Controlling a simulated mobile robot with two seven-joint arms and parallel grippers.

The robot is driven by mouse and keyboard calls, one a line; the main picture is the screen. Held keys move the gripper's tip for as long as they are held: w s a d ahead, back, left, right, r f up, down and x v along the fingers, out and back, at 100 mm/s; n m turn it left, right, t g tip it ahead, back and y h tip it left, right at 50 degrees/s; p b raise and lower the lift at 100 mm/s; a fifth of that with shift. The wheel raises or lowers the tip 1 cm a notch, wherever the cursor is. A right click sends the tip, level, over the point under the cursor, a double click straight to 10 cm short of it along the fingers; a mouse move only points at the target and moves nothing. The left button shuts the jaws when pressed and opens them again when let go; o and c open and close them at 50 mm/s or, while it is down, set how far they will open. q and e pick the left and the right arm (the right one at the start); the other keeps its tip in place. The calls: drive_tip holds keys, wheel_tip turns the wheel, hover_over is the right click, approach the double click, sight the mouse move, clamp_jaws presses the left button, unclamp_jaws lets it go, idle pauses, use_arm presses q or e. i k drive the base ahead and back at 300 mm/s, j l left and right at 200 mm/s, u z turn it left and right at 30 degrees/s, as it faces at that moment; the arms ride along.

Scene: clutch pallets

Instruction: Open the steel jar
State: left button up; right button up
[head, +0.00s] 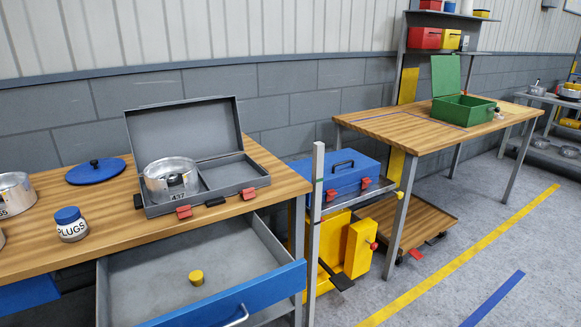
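A small jar marked "PLUGS" (72,231) stands upright on the left wooden bench, near its front edge. Its body is pale and metallic, and a blue lid (67,215) sits on top of it. I cannot tell for sure that this is the steel jar. A larger steel pot marked "437" (155,187) stands in the left compartment of an open grey case (238,181); a dark knob shows at its front. A round blue lid with a black knob (96,171) lies on the bench behind the jar. Neither of my grippers is in view.
Steel vessels are cut off at the left edge. Below the bench, a blue-fronted drawer (240,300) stands open with a yellow knob-like piece (196,277) inside. A blue toolbox (338,177) sits between the benches. An open green box (463,109) stands on the right bench (400,125).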

sight(74, 231)
drive_tip(key=u, duration=1.4)
drive_tip(key=i+j+z, duration=0.15)
drive_tip(key=i+j, duration=0.1)
drive_tip(key=j, duration=0.1)
